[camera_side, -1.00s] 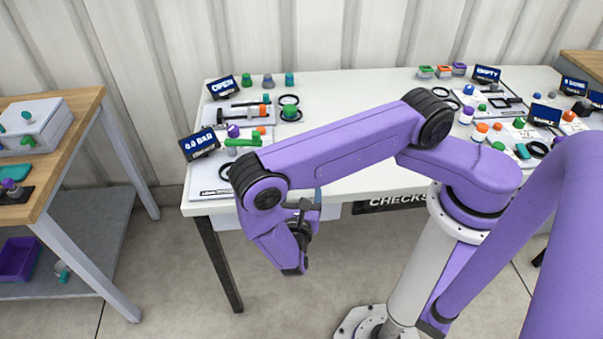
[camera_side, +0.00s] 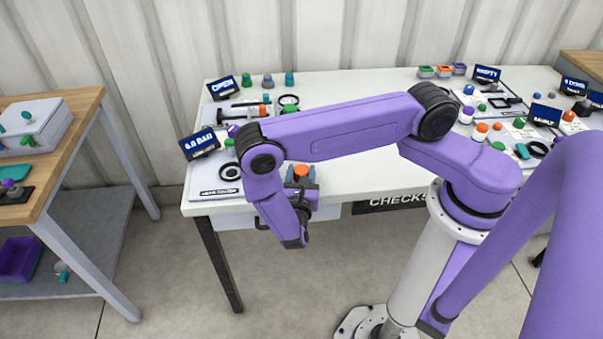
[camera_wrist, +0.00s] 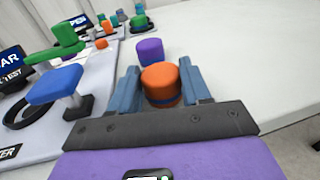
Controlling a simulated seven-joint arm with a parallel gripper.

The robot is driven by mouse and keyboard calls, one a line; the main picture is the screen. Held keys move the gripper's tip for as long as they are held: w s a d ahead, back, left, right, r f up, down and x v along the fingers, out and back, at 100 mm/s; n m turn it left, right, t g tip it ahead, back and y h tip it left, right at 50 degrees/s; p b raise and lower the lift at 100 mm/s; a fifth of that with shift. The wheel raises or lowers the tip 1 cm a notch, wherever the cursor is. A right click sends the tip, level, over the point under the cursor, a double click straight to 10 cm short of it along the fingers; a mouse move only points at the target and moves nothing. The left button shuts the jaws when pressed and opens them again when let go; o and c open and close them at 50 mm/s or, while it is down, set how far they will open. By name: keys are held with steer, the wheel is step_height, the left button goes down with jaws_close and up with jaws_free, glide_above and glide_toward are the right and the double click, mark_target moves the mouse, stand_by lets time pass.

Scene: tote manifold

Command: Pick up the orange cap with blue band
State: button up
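The orange cap (camera_wrist: 161,78) with a blue band (camera_wrist: 164,102) near its bottom sits upright between the two blue fingers of my gripper (camera_wrist: 165,88) in the wrist view. The fingers stand close on its left and right, with no clear gap showing. I cannot tell whether they press on it. In the side view the cap's orange top (camera_side: 301,170) shows between my fingertips (camera_side: 301,176), over the table's front part. The cap's underside is hidden, so I cannot tell whether it touches the table.
A purple cap (camera_wrist: 150,50) stands just beyond the orange one. To the left are a blue-topped handle (camera_wrist: 56,84), a green-topped handle (camera_wrist: 62,34) and a black ring (camera_wrist: 20,112) on a pale mat. Clear white tabletop (camera_wrist: 235,60) lies to the right.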

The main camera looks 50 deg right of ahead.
steer(key=c, duration=0.3)
steer(key=shift+c, duration=0.2)
